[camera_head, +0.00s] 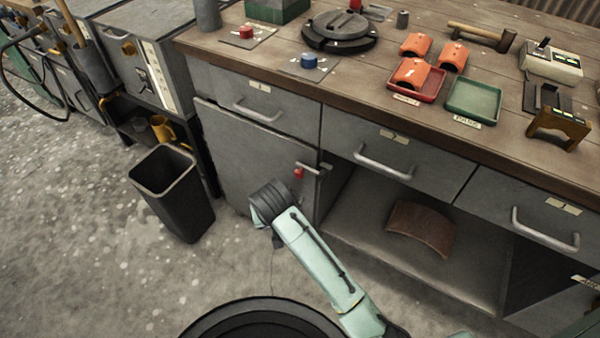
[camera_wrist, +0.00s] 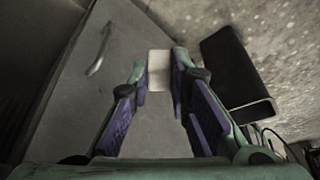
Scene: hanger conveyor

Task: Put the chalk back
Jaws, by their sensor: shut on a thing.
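In the wrist view my gripper (camera_wrist: 159,78) is shut on a pale, block-like piece of chalk (camera_wrist: 159,64). The chalk sits between the two fingertips. In the head view my arm reaches down in front of the workbench's grey cabinet door (camera_head: 245,150); the fingers and the chalk are hidden behind my wrist there. The door also shows in the wrist view (camera_wrist: 75,95), behind and left of the fingers. No place marked for chalk can be made out.
A black bin (camera_head: 172,195) stands on the floor left of my wrist and shows in the wrist view (camera_wrist: 234,68). Drawers with metal handles line the bench front. The benchtop (camera_head: 345,85) carries orange parts, a red tray and a green tray (camera_head: 474,99). An open shelf holds a curved brown piece (camera_head: 421,228).

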